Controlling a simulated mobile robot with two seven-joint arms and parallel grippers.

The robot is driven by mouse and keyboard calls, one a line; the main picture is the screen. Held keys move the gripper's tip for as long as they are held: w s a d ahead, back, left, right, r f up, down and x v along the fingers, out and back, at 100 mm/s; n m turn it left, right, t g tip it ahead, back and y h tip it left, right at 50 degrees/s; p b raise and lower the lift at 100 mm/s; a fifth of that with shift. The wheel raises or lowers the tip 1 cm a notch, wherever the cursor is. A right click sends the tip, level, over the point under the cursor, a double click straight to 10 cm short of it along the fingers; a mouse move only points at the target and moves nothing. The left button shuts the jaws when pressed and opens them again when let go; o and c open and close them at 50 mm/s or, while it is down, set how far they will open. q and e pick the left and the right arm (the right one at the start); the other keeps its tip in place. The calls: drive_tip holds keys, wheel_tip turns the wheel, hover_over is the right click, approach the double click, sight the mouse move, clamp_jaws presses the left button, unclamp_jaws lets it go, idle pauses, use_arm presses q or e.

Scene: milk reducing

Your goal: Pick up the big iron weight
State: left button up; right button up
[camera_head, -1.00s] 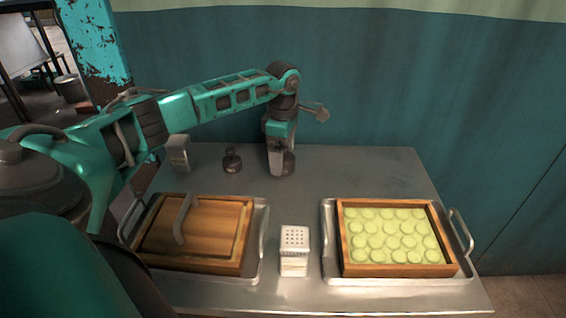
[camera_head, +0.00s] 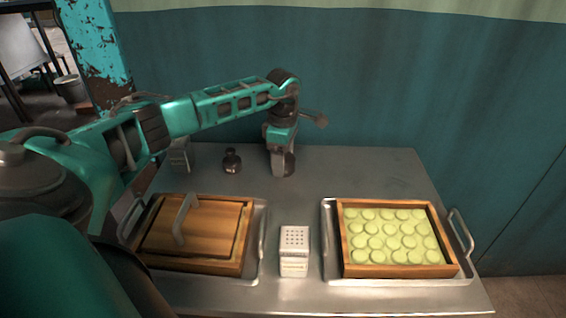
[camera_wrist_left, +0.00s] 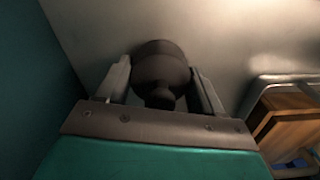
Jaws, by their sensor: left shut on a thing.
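The big iron weight (camera_wrist_left: 160,68) is dark and rounded, and stands between the two fingers of my left gripper (camera_wrist_left: 163,92) in the left wrist view. In the head view my left gripper (camera_head: 279,168) points down at the back middle of the table. It is shut on the weight (camera_head: 290,164), which shows only in part behind the fingers. The weight appears to be at the table surface; I cannot tell if there is a gap under it. A smaller dark weight (camera_head: 232,161) stands to its left, apart from the gripper. My right gripper is not in view.
The metal table (camera_head: 350,170) has free room at the back right. In front are a tray with a lidded wooden box (camera_head: 205,230), a metal grater (camera_head: 294,252), and a tray (camera_head: 330,270) with a wooden box of green slices (camera_head: 395,235). A grey block (camera_head: 179,155) stands back left.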

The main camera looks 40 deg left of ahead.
use_arm(q)
clamp_jaws()
drive_tip(key=shift+r, duration=0.15)
drive_tip(key=shift+r, duration=0.1)
